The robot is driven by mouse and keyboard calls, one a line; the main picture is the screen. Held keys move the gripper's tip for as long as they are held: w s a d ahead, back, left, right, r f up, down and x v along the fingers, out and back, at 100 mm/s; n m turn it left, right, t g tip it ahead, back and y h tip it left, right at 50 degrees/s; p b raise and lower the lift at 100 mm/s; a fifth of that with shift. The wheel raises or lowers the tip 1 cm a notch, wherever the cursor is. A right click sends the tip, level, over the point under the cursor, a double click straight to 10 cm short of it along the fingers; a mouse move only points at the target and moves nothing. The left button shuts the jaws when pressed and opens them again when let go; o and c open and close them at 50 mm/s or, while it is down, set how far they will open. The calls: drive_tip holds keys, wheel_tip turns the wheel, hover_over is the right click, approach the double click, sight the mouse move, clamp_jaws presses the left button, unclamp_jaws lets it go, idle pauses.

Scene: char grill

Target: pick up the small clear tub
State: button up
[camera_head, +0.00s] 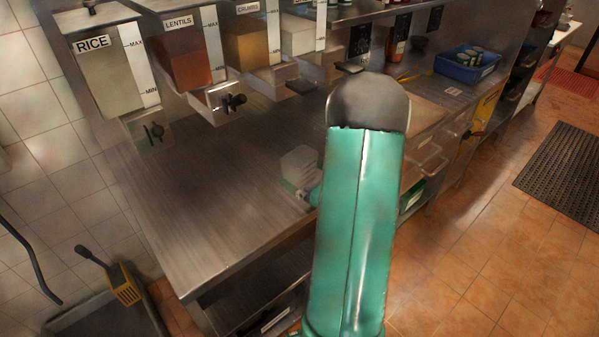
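A small clear tub (299,164) with a pale, see-through body stands on the steel counter (200,200), just left of my teal arm. Its lower right side lies close to small pale and teal shapes at the arm's edge, and I cannot tell what these are. My arm rises through the middle of the view and covers part of the counter.
Dispensers labelled RICE (105,75) and LENTILS (190,55), plus others, hang above the counter's back. A blue crate (467,66) with several small cans and a sauce bottle (397,38) stand further right. The counter's left part is clear. A dark mat (565,170) lies on the tiled floor.

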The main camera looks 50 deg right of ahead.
drive_tip(key=shift+w, duration=1.45)
drive_tip(key=c, duration=0.8)
